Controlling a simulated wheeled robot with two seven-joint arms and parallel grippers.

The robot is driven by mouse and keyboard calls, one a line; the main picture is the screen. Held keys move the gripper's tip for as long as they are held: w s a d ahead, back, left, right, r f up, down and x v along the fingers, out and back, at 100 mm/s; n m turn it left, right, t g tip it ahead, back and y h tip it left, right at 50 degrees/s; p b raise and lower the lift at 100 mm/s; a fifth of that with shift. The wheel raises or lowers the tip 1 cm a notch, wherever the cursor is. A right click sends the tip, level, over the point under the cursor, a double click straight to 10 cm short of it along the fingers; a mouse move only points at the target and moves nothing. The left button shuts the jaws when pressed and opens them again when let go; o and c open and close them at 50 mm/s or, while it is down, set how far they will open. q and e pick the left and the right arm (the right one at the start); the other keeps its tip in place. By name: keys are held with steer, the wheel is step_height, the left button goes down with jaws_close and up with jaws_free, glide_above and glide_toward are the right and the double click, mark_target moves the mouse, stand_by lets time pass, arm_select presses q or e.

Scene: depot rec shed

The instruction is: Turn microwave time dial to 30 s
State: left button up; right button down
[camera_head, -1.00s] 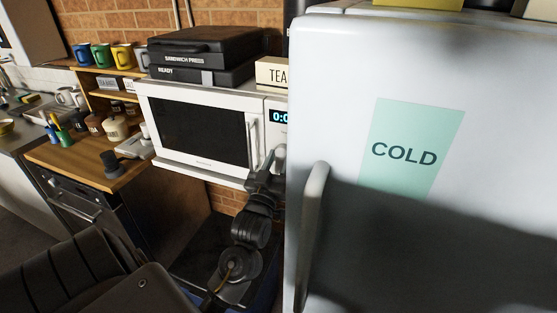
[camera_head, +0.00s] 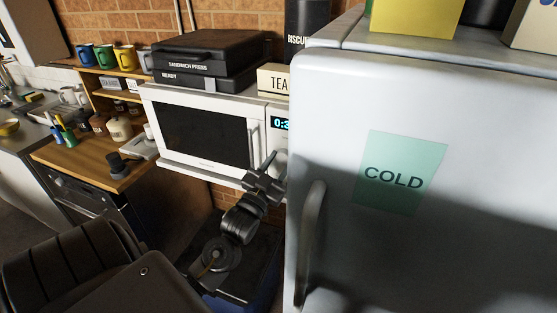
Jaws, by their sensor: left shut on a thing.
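The white microwave (camera_head: 186,96) stands on a shelf, its dark door shut. Its display (camera_head: 281,123) glows blue and reads "0:3", with the rest cut off by the fridge edge. My left gripper (camera_head: 271,160) is at the control panel below the display, just right of the door handle (camera_head: 253,131). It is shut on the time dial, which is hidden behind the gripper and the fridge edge. My right gripper is not in view.
The white fridge (camera_head: 470,90) with a "COLD" sign (camera_head: 398,178) fills the right and stands close beside my left gripper. A black sandwich press (camera_head: 208,56) and a TEA box (camera_head: 273,80) sit on the microwave. A wooden counter (camera_head: 85,168) is at left.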

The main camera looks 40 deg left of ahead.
arm_select(q)
steer(key=shift+m, duration=0.4)
steer(key=o, duration=1)
steer(key=shift+b+v, duration=1.5)
steer(key=shift+v, duration=3.95)
steer(key=shift+r, duration=0.15)
